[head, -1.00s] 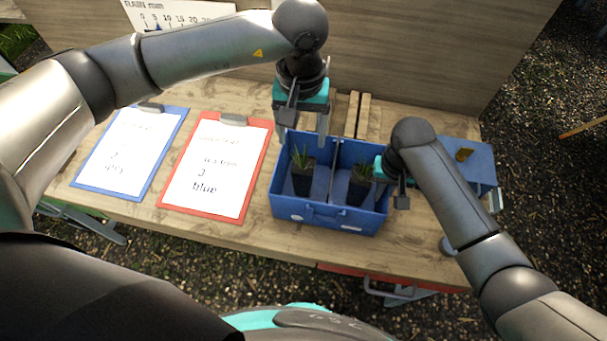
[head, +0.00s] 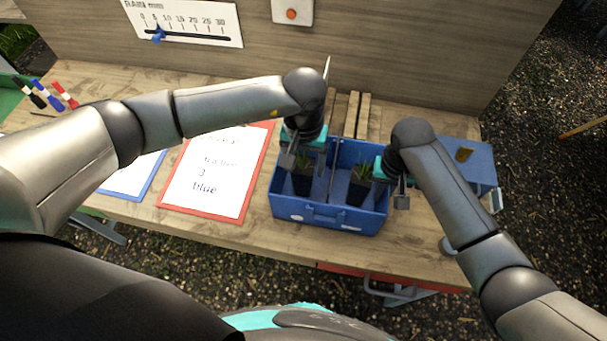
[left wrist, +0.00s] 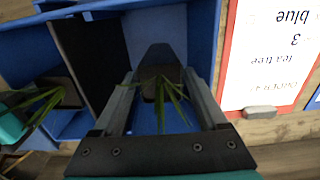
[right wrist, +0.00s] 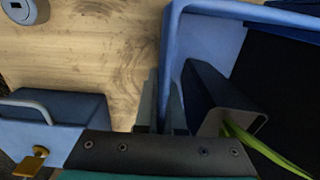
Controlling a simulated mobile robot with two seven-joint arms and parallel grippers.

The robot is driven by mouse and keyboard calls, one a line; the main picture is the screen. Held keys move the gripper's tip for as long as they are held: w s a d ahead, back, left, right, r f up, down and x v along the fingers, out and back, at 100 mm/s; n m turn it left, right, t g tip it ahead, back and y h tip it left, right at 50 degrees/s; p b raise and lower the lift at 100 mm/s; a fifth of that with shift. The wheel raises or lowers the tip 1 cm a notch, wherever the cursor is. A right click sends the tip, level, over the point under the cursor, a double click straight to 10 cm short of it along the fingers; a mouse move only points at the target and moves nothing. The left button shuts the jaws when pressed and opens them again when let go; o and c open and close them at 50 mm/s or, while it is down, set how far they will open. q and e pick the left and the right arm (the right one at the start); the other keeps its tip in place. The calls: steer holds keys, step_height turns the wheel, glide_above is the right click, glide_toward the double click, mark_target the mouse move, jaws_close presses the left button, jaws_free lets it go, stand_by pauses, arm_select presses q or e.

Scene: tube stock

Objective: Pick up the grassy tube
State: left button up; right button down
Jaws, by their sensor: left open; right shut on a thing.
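A dark square tube with grassy leaves (head: 302,184) stands in the left compartment of the blue crate (head: 340,217). A second dark tube with grassy leaves (head: 356,192) stands in the right compartment. My left gripper (head: 304,164) is open above the left tube. In the left wrist view its fingers (left wrist: 163,95) are on either side of that tube (left wrist: 158,62) and its leaves, apart from it. My right gripper (head: 388,182) is shut on the crate's right wall, also seen in the right wrist view (right wrist: 165,110), beside the right tube (right wrist: 205,95).
A red clipboard (head: 245,205) and a blue clipboard (head: 152,187) lie left of the crate. A blue box (head: 478,162) with a brass-coloured part is to the right. Wooden slats (head: 352,115) are behind the crate, before the upright back board (head: 420,50).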

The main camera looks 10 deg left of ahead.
arm_select(q)
steer(key=shift+f, duration=0.75)
steer(key=shift+c, duration=0.4)
jaws_close()
